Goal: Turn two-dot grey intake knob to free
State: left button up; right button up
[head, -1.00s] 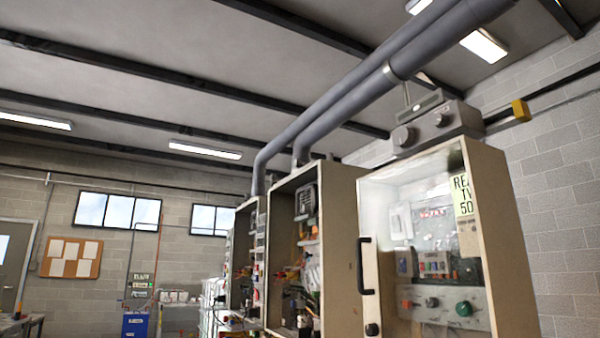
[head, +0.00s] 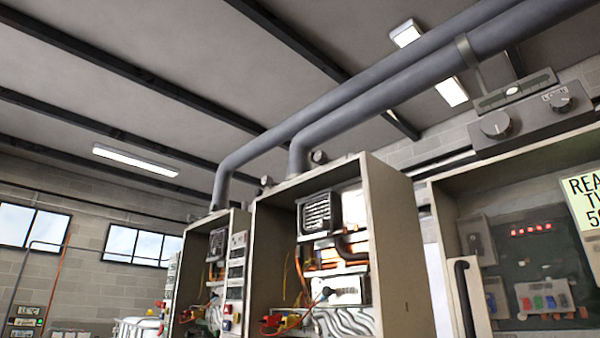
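A grey box (head: 535,118) sits on top of the nearest heater cabinet at the right. On its face are a larger grey round knob (head: 495,125) at the left and a smaller dark knob (head: 561,102) at the right, with small markings above it. Another round grey knob (head: 318,157) shows on top of the middle cabinet, and one more (head: 266,181) on the far cabinet. Dots on the knobs are too small to tell. Neither of my grippers is in view.
The nearest heater cabinet (head: 436,260) has a black vertical handle (head: 463,297) and a yellow-green sign (head: 585,200). The middle cabinet (head: 280,225) and far cabinet (head: 238,222) show their inner parts. Grey pipes (head: 360,100) run overhead to the cabinet tops.

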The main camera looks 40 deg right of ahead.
aim_at(321, 156)
jog(key=i, duration=1.45)
jog(key=i+z, duration=0.75)
jog(key=i, duration=0.2)
jog(key=i+j+z, duration=0.25)
jog(key=i+z, duration=0.25)
jog(key=z, duration=0.35)
jog(key=i+z, duration=0.15)
jog(key=z, duration=0.35)
jog(key=i+j+z, duration=0.1)
jog(key=z, duration=0.35)
jog(key=j+z, duration=0.1)
jog(key=z, duration=0.35)
jog(key=i+j, duration=0.05)
